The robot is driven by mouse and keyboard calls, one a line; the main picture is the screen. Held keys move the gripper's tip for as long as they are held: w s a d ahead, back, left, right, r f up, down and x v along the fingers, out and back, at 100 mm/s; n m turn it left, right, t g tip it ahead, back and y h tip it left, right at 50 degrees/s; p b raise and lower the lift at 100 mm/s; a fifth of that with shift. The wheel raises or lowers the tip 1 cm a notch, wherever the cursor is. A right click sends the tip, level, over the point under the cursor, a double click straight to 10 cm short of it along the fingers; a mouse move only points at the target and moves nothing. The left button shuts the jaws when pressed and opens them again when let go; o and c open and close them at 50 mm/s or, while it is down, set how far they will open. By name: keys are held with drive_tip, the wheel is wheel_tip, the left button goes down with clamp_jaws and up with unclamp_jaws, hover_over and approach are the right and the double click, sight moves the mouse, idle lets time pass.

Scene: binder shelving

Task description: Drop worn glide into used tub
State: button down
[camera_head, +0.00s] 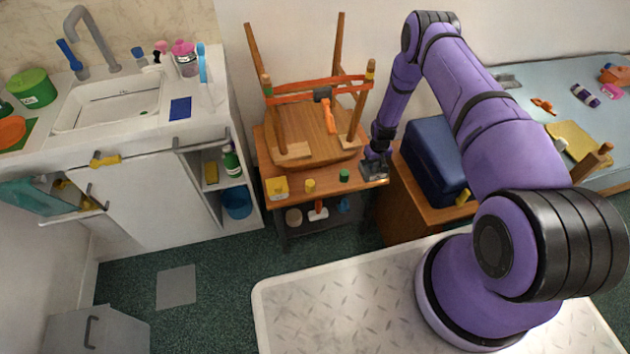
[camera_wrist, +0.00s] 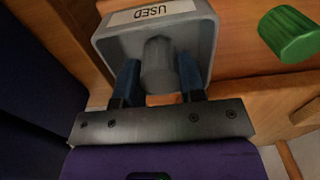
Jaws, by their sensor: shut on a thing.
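The worn glide, a grey cylinder (camera_wrist: 157,66), is between the two blue fingers of my gripper (camera_wrist: 158,78) in the wrist view. The fingers are shut on it. The used tub (camera_wrist: 101,43) is a grey open box with a white label reading USED on its far rim. The glide and fingertips are over the tub's opening, and I cannot tell whether the glide touches its floor. In the head view my gripper (camera_head: 374,160) points down at the tub (camera_head: 376,174), at the right end of the wooden bench; the glide is hidden there.
A green cylinder (camera_wrist: 288,33) stands right of the tub in the wrist view. An upturned wooden chair (camera_head: 312,125) lies on the bench behind yellow and green pieces. A dark blue box (camera_head: 437,160) stands close to the right of my gripper.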

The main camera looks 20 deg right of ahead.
drive_tip(key=shift+f, duration=0.5)
idle(0.3)
drive_tip(key=c, duration=0.6)
unclamp_jaws()
drive_tip(key=shift+c, duration=0.2)
wheel_tip(320, 180, up, 11)
drive_tip(key=shift+f, duration=0.15)
